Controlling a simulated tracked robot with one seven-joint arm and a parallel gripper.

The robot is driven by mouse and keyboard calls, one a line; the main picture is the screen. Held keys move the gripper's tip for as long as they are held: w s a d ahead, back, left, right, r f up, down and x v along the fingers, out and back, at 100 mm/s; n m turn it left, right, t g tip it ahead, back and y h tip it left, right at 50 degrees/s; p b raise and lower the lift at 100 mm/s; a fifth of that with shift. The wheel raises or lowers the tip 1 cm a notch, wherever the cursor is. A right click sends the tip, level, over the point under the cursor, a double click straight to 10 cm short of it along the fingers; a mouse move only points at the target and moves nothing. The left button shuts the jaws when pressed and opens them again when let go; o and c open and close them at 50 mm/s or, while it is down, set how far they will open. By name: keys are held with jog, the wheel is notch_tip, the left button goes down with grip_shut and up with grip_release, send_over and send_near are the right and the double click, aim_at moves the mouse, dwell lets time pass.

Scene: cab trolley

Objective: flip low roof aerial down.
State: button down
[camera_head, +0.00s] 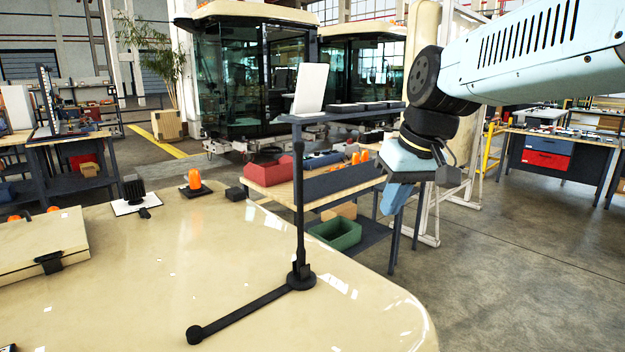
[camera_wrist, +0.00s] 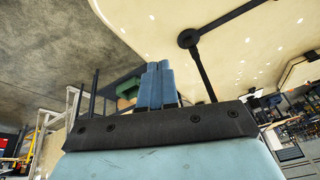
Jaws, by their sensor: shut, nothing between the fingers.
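The roof aerial is a thin black rod (camera_head: 299,205) standing upright on a round black base (camera_head: 301,279) on the cream cab roof (camera_head: 130,270). A second black bar (camera_head: 243,314) lies along the roof from that base to a round knob at its near left end. In the wrist view the base (camera_wrist: 188,39) is at the upper middle, and the upright rod (camera_wrist: 205,75) runs down behind my gripper's dark edge. My gripper (camera_head: 391,203) is right of the rod in the head view, apart from it. Its blue fingers (camera_wrist: 157,84) are together and empty.
An orange beacon (camera_head: 194,180), a black-finned lamp (camera_head: 134,192) and a raised cream hatch (camera_head: 40,248) are on the roof. A bench with a red bin (camera_head: 268,174) and green crate (camera_head: 336,233) stands beyond its edge. Open floor (camera_head: 520,240) lies to the right.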

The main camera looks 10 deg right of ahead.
jog(key=w+a+r+n+g+y, duration=0.1)
jog(key=w+r+n+g+y, duration=0.1)
jog(key=w, duration=0.8)
jog(key=w+a+r+n+g+y, duration=0.1)
jog(key=w+r+n+g+y, duration=0.1)
jog(key=w+n, duration=0.4)
jog(key=w+r+y, duration=0.1)
jog(key=w+r, duration=0.1)
jog(key=w, duration=0.3)
jog(key=shift+a+g+y, duration=0.2)
jog(key=shift+g+y, duration=0.1)
jog(key=shift+w+a+f, duration=0.1)
send_near(300, 207)
jog(key=shift+w+a+f, duration=0.5)
jog(key=shift+a+f, duration=0.15)
jog(key=shift+w+a+f, duration=0.5)
jog(key=shift+a+f, duration=0.15)
